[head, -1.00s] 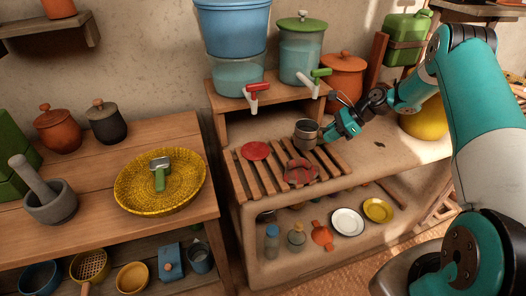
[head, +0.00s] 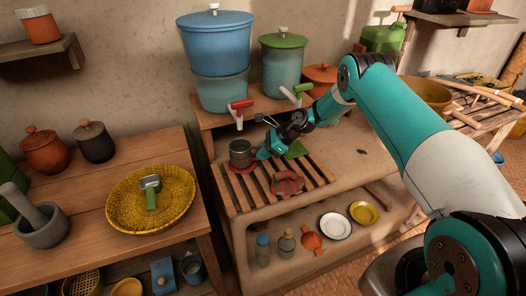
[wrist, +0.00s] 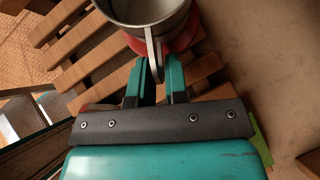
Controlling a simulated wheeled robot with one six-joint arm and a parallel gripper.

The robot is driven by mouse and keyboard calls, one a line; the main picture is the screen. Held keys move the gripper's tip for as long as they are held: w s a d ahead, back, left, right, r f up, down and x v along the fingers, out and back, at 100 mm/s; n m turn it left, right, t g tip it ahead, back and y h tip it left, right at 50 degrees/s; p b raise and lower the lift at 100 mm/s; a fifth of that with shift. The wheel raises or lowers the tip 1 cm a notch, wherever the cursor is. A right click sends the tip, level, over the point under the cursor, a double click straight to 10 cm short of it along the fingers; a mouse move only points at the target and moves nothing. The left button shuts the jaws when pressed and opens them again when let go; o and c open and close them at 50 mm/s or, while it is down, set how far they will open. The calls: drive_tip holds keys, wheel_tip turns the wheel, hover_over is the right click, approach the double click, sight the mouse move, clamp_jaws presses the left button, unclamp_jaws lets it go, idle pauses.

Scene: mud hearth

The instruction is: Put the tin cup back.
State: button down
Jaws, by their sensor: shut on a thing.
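The grey tin cup (head: 241,150) is upright over the red round mat (head: 243,169) at the left end of the slatted rack (head: 265,192). My gripper (head: 259,152) is on the cup's right side. In the wrist view, my fingers (wrist: 155,80) are shut on the handle of the cup (wrist: 150,12). The cup covers most of the red mat (wrist: 185,40). I cannot tell whether the cup's base touches the mat.
A red patterned cloth (head: 287,183) and a green mat (head: 296,148) lie on the rack. The red tap (head: 240,107) and green tap (head: 298,93) hang from dispensers (head: 222,90) (head: 283,65) behind. A yellow basket (head: 120,203) stands on the left table.

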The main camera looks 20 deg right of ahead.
drive_tip(key=shift+f, duration=0.2)
drive_tip(key=shift+f, duration=0.1)
drive_tip(key=shift+f+b, duration=0.15)
drive_tip(key=shift+b, duration=0.15)
drive_tip(key=c, duration=1.1)
unclamp_jaws()
drive_tip(key=shift+r, duration=0.2)
